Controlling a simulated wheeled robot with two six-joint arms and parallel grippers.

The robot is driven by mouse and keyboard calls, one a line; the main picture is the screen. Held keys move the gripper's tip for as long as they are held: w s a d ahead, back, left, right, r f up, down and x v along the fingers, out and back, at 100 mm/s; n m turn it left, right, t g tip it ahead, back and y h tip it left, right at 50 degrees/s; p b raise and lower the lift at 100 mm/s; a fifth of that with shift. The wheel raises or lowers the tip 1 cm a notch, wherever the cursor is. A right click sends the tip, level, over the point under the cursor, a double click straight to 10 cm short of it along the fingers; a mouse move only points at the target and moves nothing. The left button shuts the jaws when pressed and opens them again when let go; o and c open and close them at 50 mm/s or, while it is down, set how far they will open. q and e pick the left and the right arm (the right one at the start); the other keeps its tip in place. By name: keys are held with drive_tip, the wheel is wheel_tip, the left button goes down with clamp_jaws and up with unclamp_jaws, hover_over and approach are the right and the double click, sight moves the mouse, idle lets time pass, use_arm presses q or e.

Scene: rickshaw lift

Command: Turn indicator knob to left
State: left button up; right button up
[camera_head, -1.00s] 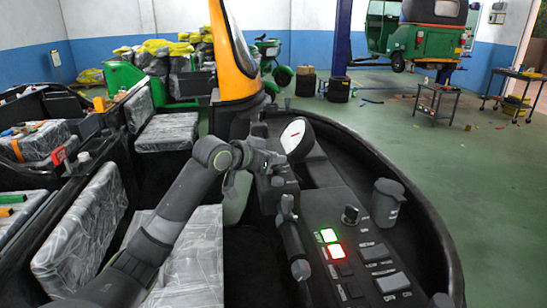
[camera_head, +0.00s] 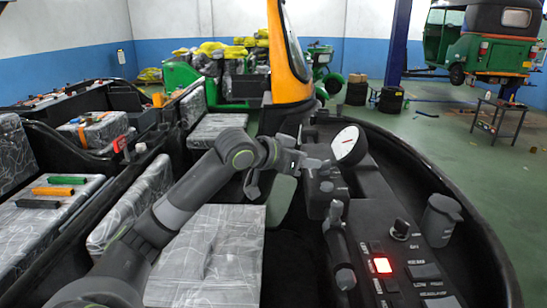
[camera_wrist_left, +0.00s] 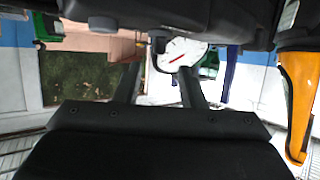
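I cannot tell for sure which control is the indicator knob. A small dark knob-like part (camera_head: 326,187) sits on the dashboard's left side, below the white round gauge (camera_head: 349,145). A round black knob (camera_head: 401,228) stands on the control panel beside a lit red button (camera_head: 381,265). My left gripper (camera_head: 318,164) is just left of the gauge, above the small dark part; contact cannot be told. In the left wrist view my left gripper (camera_wrist_left: 158,82) has its fingers apart with nothing clear between them, the gauge (camera_wrist_left: 182,54) behind. My right gripper is not in view.
A dark handlebar grip (camera_head: 338,245) stands left of the panel, and a lidded black cup-like part (camera_head: 441,217) stands right of it. The orange pillar (camera_head: 288,55) rises behind my arm. Wrapped seats (camera_head: 215,250) lie at the left.

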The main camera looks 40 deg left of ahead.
use_arm(q)
drive_tip(key=b+v, duration=0.2)
drive_tip(key=v, duration=0.8)
idle(0.4)
drive_tip(key=shift+s, duration=0.1)
idle(0.5)
drive_tip(key=shift+f, duration=0.15)
